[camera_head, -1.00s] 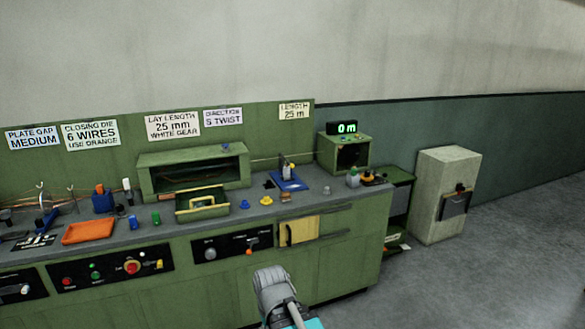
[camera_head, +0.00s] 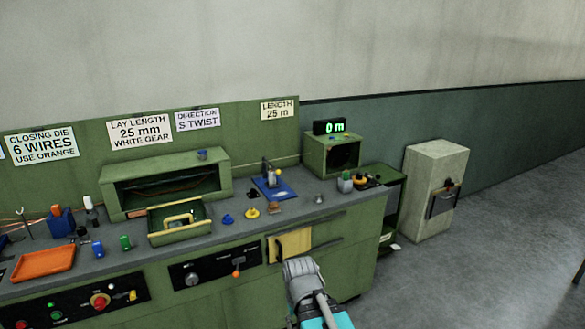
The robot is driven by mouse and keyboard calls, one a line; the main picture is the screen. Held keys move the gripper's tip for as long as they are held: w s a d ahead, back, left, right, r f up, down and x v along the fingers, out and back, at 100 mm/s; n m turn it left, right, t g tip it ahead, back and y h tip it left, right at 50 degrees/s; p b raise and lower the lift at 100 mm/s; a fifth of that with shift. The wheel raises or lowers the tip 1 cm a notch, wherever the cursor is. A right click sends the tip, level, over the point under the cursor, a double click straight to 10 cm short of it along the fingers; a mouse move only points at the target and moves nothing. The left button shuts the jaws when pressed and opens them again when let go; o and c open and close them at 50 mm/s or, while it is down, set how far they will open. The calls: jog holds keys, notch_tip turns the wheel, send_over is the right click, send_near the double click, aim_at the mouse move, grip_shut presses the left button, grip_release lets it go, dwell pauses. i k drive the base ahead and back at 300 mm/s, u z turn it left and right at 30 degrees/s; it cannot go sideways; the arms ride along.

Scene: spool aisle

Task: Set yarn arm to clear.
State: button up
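No part is clearly labelled as the yarn arm. A small upright metal arm on a blue base plate (camera_head: 272,187) stands on the green bench (camera_head: 345,205), left of the green display box. A lever with an orange knob (camera_head: 236,273) is on a black panel (camera_head: 216,263) on the bench front, beside a grey round knob (camera_head: 191,279). The panel's lettering is too small to read, so the lever's setting cannot be told. My grey and teal arm enters at the bottom centre, in front of the bench. My gripper's fingers do not show.
An orange tray (camera_head: 44,263), a green drawer box (camera_head: 180,222) and small coloured parts crowd the bench top. A yellow cloth (camera_head: 290,244) hangs on the front. A pale cabinet (camera_head: 433,190) stands at right. Floor (camera_head: 480,250) is clear right of the bench.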

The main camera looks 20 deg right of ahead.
aim_at(279, 171)
jog(key=z, duration=0.1)
jog(key=i, duration=1.15)
jog(key=u, duration=0.45)
